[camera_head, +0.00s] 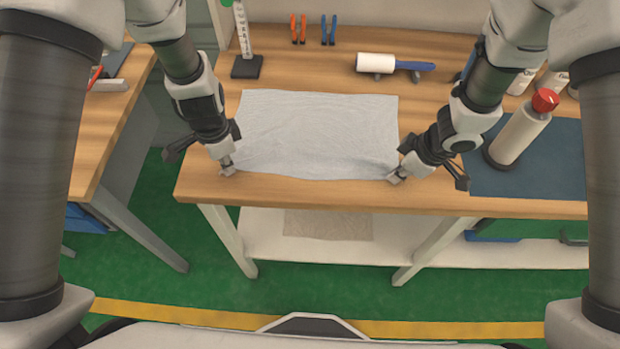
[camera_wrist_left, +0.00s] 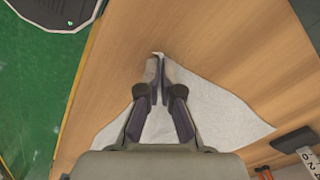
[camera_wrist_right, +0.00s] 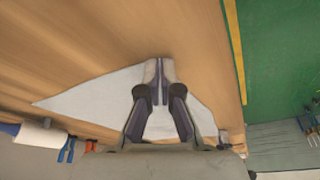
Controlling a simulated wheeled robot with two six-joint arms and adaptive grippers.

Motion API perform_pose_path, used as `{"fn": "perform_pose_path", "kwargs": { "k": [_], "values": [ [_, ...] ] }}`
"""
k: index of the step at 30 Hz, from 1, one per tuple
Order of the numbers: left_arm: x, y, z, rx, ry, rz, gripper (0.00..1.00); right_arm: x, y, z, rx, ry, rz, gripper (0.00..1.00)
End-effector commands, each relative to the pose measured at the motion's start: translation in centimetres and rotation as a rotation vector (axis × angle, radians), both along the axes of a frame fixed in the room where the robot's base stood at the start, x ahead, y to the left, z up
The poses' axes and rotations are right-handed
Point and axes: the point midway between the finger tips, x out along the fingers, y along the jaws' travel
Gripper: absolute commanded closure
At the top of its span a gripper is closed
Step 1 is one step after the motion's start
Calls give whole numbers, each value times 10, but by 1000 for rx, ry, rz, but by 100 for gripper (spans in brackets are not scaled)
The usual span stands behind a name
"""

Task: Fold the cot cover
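The cot cover (camera_head: 318,130) is a pale grey-white cloth lying spread and roughly flat on the wooden table, with slight wrinkles along its near edge. My left gripper (camera_head: 228,168) is at its near left corner, and in the left wrist view the fingers (camera_wrist_left: 159,80) are closed together with a bit of cloth between the tips. My right gripper (camera_head: 396,176) is at the near right corner, and in the right wrist view its fingers (camera_wrist_right: 160,82) are closed together on the cloth there. The fingers hide part of each corner.
The wooden table (camera_head: 300,195) has a free strip in front. A black-based ruler stand (camera_head: 246,67), orange pliers (camera_head: 298,28), blue pliers (camera_head: 329,30) and a lint roller (camera_head: 392,65) lie behind the cloth. A red-topped bottle (camera_head: 520,130) stands on a dark mat (camera_head: 555,165) at right.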

Motion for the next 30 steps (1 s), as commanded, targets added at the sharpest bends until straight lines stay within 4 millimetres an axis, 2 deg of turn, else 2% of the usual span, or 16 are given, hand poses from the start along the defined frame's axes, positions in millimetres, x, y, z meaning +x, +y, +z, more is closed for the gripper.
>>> {"fn": "perform_pose_path", "kwargs": {
  "k": [19, 23, 30],
  "values": [
    [-2, 0, -3, 0, 7, 0, 100, -2, 0, -3, -2, 6, 0, 100],
    [-2, 0, 7, 0, 6, 0, 100, -2, 0, 7, -2, 5, 0, 100],
    [-1, 0, 38, 0, 4, 0, 100, -1, 0, 38, -1, 3, 1, 100]
  ]
}}
